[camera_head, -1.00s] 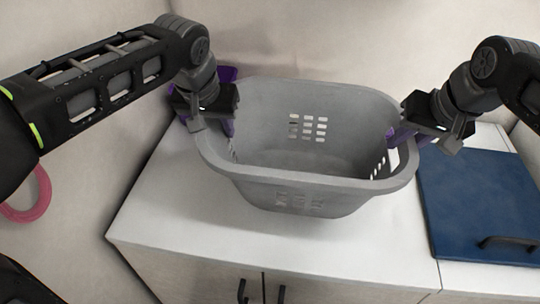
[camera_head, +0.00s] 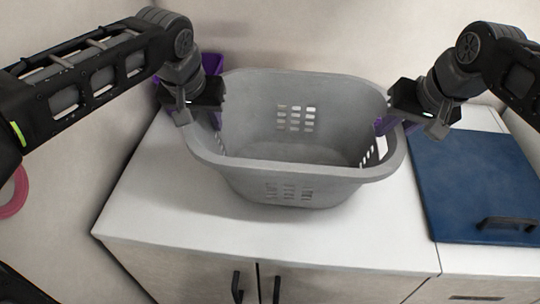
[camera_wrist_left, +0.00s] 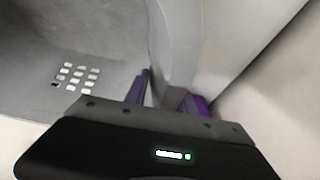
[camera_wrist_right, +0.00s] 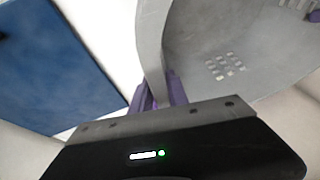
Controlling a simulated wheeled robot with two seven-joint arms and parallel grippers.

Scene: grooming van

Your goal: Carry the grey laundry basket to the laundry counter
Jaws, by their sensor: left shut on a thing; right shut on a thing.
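The grey laundry basket (camera_head: 290,170) is upright and looks empty, over the white counter (camera_head: 165,215). I cannot tell whether its bottom touches the counter top. My left gripper (camera_head: 214,118) is shut on the basket's left rim, and my right gripper (camera_head: 384,124) is shut on its right rim. In the left wrist view the purple fingers (camera_wrist_left: 165,95) straddle the grey rim (camera_wrist_left: 175,45). In the right wrist view the purple fingers (camera_wrist_right: 159,92) straddle the rim (camera_wrist_right: 150,45). The basket hides the counter beneath it.
A dark blue panel (camera_head: 470,185) with a black handle lies right of the basket. A purple object (camera_head: 211,64) shows behind my left gripper. A pink ring (camera_head: 12,192) is at the left wall. Counter top is bare in front of the basket. The wall is close behind.

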